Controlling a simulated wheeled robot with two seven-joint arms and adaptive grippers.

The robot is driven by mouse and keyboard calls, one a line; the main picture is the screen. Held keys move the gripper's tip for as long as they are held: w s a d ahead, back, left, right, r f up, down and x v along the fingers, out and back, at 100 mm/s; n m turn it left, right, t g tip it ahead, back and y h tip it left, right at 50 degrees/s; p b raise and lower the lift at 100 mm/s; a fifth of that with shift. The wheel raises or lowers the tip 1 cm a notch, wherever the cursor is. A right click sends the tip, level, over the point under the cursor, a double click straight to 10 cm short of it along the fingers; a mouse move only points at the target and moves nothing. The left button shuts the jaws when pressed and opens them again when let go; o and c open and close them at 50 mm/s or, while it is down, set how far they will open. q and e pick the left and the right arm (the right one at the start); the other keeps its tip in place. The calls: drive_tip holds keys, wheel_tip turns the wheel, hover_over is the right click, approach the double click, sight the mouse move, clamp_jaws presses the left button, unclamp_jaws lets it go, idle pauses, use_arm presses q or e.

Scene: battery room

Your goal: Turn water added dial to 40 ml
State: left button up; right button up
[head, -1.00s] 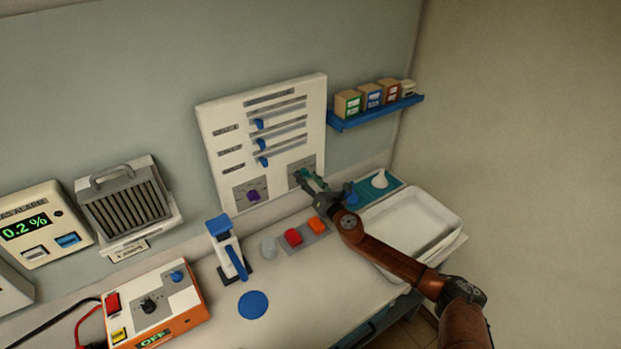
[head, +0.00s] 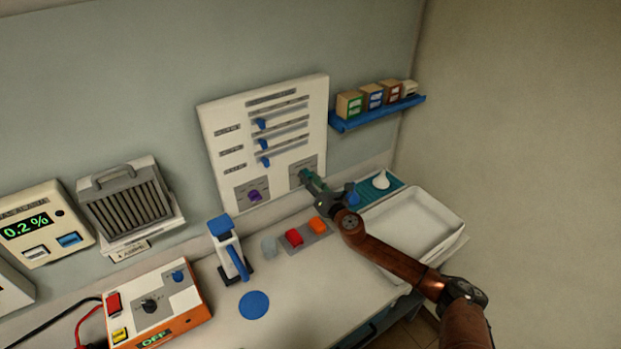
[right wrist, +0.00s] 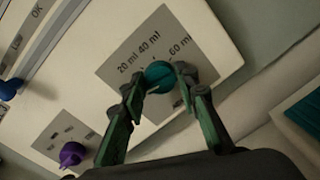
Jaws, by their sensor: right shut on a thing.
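The teal water dial (right wrist: 159,76) sits on a grey plate (right wrist: 150,50) at the lower right of the white wall panel (head: 222,122). In the right wrist view the plate reads 20 ml, 40 ml and 60 ml around the dial. My right gripper (right wrist: 162,79) has its green-padded fingers on both sides of the dial, shut on it. In the head view the right gripper (head: 307,177) reaches the panel and hides most of the dial. I cannot tell which mark the dial points to. My left gripper is not in view.
A purple knob (head: 255,196) is at the panel's lower left, with blue sliders (head: 262,144) above. Below stand red (head: 293,237) and orange (head: 317,225) buttons, a blue-and-white stand (head: 227,245) and a white tray (head: 447,210). A blue shelf (head: 385,112) holds small boxes.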

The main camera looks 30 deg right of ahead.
drive_tip(key=shift+m, duration=0.3)
drive_tip(key=m+p, duration=0.2)
drive_tip(key=m, duration=0.2)
drive_tip(key=shift+r+m, duration=0.15)
drive_tip(key=shift+m, duration=0.15)
drive_tip(key=m+p, duration=0.2)
drive_tip(key=m, duration=0.2)
drive_tip(key=shift+d+g+p, duration=0.1)
drive_tip(key=shift+g+p, duration=0.2)
drive_tip(key=m+p, duration=0.3)
drive_tip(key=m, duration=0.2)
drive_tip(key=shift+y, duration=0.4)
drive_tip(key=shift+d+m+p, duration=0.1)
drive_tip(key=shift+m+p, duration=1)
drive_tip(key=shift+m, duration=1.2)
drive_tip(key=o, duration=1.1)
drive_tip(key=shift+c, duration=0.2)
drive_tip(key=shift+o, duration=0.3)
drive_tip(key=shift+f+y, duration=0.2)
drive_tip(key=shift+y, duration=0.1)
